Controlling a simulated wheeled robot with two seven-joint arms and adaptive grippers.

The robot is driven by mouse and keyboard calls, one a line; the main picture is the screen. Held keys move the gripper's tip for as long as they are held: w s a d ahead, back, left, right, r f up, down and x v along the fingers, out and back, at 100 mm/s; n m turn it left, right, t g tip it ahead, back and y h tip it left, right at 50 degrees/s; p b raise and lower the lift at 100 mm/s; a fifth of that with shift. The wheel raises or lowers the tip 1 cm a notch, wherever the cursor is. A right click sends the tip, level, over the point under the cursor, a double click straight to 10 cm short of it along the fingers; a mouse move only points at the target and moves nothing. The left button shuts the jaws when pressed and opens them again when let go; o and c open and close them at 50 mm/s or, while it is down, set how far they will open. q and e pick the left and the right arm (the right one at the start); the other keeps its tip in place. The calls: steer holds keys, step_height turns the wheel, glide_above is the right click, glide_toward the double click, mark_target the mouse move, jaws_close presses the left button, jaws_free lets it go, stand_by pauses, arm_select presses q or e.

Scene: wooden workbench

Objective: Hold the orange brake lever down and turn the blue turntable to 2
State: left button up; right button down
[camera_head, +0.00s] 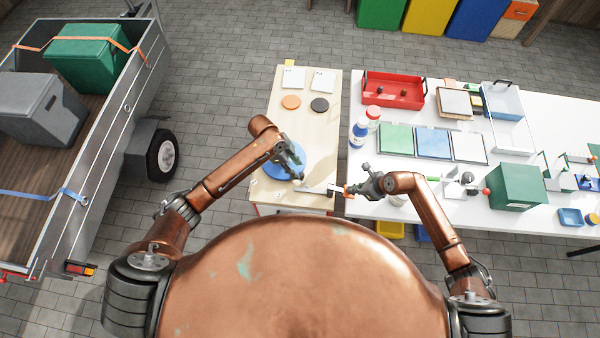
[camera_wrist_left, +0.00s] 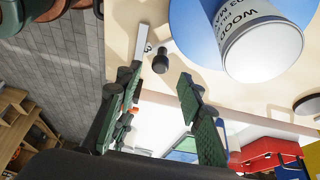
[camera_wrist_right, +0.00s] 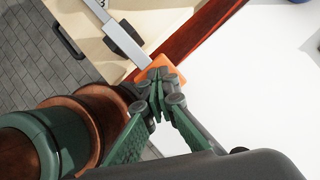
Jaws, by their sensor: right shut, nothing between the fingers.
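The blue turntable (camera_head: 281,174) lies on the pale wooden board, partly hidden under my left gripper (camera_head: 293,166) in the head view. In the left wrist view, the turntable (camera_wrist_left: 188,28) carries a can with a "WOOD" label (camera_wrist_left: 262,50). My left gripper (camera_wrist_left: 160,88) is open and empty, with a black knob (camera_wrist_left: 160,62) just beyond its fingertips. The orange end of the brake lever (camera_head: 346,190) is at the board's right edge. My right gripper (camera_head: 357,189) is shut, its fingertips over the orange end (camera_wrist_right: 176,68); contact is unclear. The lever's grey bar (camera_wrist_right: 125,42) runs leftward.
An orange disc (camera_head: 291,102) and a black disc (camera_head: 319,105) lie farther back on the board. The white table (camera_head: 420,200) to the right holds bottles, a red tray (camera_head: 393,90) and a green box (camera_head: 517,187). A trailer (camera_head: 90,130) stands at left.

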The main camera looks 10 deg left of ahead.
mark_target(301, 174)
arm_select(q)
steer(key=shift+x, duration=2.4)
steer(key=shift+c, duration=0.7)
jaws_close()
